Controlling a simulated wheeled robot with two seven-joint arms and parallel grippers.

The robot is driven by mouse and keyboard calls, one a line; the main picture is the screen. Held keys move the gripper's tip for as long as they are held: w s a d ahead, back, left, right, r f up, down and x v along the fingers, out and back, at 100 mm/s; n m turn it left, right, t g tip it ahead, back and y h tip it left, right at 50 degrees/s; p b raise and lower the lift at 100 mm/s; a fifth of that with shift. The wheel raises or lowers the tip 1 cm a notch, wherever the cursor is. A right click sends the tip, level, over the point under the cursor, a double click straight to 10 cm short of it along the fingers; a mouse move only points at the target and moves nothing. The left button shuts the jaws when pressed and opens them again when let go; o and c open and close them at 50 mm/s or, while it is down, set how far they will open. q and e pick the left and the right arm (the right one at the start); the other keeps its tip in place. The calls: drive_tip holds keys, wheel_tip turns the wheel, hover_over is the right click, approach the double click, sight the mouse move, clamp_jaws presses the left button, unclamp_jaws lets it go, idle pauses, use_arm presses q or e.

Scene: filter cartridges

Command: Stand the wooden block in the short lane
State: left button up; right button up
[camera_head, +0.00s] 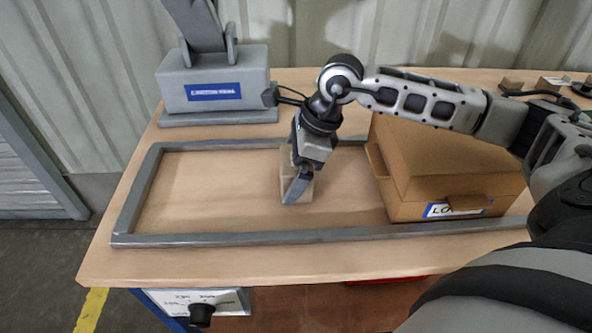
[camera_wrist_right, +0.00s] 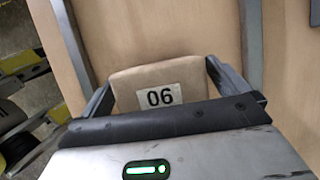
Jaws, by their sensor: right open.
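The wooden block (camera_head: 307,191) is pale tan and rests inside the grey-railed area (camera_head: 215,237) on the table, near its middle. My right gripper (camera_head: 299,176) reaches down over it and hides much of it in the head view. In the right wrist view the block (camera_wrist_right: 135,80) shows a face labelled 06. It sits between the two dark fingers of the gripper (camera_wrist_right: 163,88), which are open on either side of it. I cannot tell whether the fingers touch it. Which part is the short lane I cannot tell. My left gripper is not in view.
A cardboard box (camera_head: 455,160) with a partly hidden label stands at the right of the railed area. A grey machine with a blue label (camera_head: 213,91) stands behind at the left. Small blocks (camera_head: 512,84) lie at the back right. The railed area's left part is clear.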

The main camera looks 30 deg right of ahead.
drive_tip(key=c, duration=1.1)
drive_tip(key=shift+r, duration=0.15)
